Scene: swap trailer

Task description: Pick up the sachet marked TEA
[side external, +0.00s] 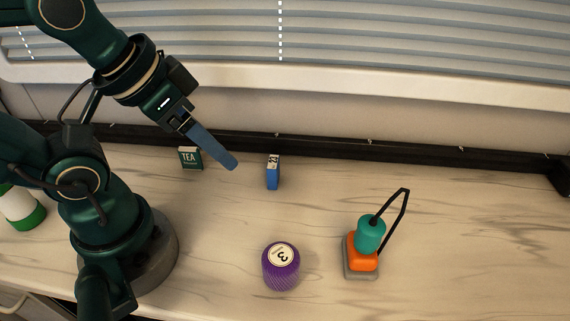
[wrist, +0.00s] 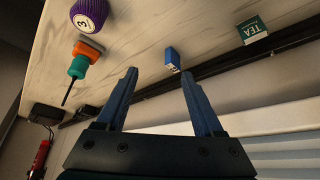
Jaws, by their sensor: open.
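The sachet marked TEA (side external: 190,158) is a small dark green packet with a white label panel, standing on the counter near the back edge. It also shows in the wrist view (wrist: 252,30) at the upper right. My gripper (side external: 231,164) hangs above the counter, to the right of the sachet in the side view. In the wrist view my gripper (wrist: 158,78) has its two blue fingers spread apart with nothing between them. The sachet lies outside the fingers, beyond the right one. In the side view the fingers overlap, so the gap is hidden.
A small blue box (side external: 273,172) stands right of my gripper. A purple ribbed container marked 3 (side external: 281,266) and an orange and teal tool with a black loop (side external: 368,240) stand nearer the front. A dark rail (side external: 330,149) runs along the back. The right counter is clear.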

